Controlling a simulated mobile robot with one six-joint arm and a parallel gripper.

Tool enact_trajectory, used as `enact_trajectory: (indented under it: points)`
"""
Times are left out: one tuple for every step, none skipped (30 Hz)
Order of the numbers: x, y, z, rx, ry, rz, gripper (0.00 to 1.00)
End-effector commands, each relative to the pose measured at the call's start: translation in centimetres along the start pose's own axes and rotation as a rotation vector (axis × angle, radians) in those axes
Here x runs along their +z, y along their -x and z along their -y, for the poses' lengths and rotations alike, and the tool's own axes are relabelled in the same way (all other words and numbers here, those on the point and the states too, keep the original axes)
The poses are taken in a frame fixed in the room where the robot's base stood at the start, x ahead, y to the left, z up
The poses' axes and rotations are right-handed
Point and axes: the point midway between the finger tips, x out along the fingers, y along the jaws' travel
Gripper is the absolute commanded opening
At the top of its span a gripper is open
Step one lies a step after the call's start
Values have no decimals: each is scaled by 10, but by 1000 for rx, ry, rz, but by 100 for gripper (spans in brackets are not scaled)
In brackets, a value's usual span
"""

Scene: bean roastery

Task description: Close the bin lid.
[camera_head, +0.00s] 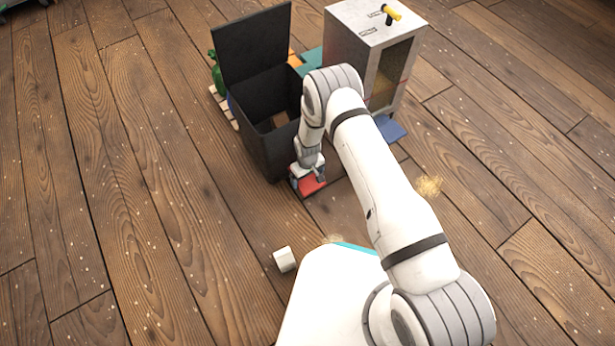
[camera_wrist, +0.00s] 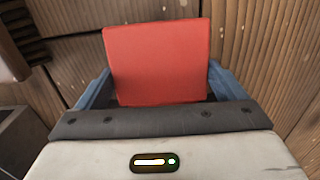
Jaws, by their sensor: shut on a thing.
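The dark bin (camera_head: 262,150) stands on the floor in the head view, left of my arm. Its lid (camera_head: 252,45) is open and stands upright along the bin's far edge. My gripper (camera_head: 307,177) is low, just in front of the bin's near right side, outside it. The gripper is shut on a flat red block (camera_head: 313,186). The wrist view shows the red block (camera_wrist: 157,62) between the two blue fingers. Part of the bin's right side is hidden behind my arm.
A brown piece (camera_head: 279,119) shows inside the bin. A pale cabinet (camera_head: 349,60) with a yellow-handled top stands right of the bin. A green bottle (camera_head: 217,75) is behind the bin at left. A white cube (camera_head: 284,259) lies on the floor. The floor at left is clear.

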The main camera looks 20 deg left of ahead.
Motion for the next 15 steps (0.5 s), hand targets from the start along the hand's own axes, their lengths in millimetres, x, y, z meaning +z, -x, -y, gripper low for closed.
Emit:
enact_trajectory:
  points:
    - [-10,5,0,5,2,-24,50]
    - [-10,5,0,5,2,-24,50]
    - [-10,5,0,5,2,-24,50]
    - [-10,5,0,5,2,-24,50]
    - [-11,5,0,5,3,-24,50]
    - [-11,5,0,5,3,-24,50]
    - [-11,5,1,5,3,-24,50]
    - [-11,5,1,5,3,-24,50]
    - [-11,5,1,5,3,-24,50]
    - [-11,5,1,5,4,-24,50]
    - [-11,5,1,5,4,-24,50]
    - [-11,6,1,5,4,-24,91]
    - [-11,6,1,5,4,-25,94]
    - [-11,6,1,5,4,-24,96]
    - [-10,5,1,4,4,-22,100]
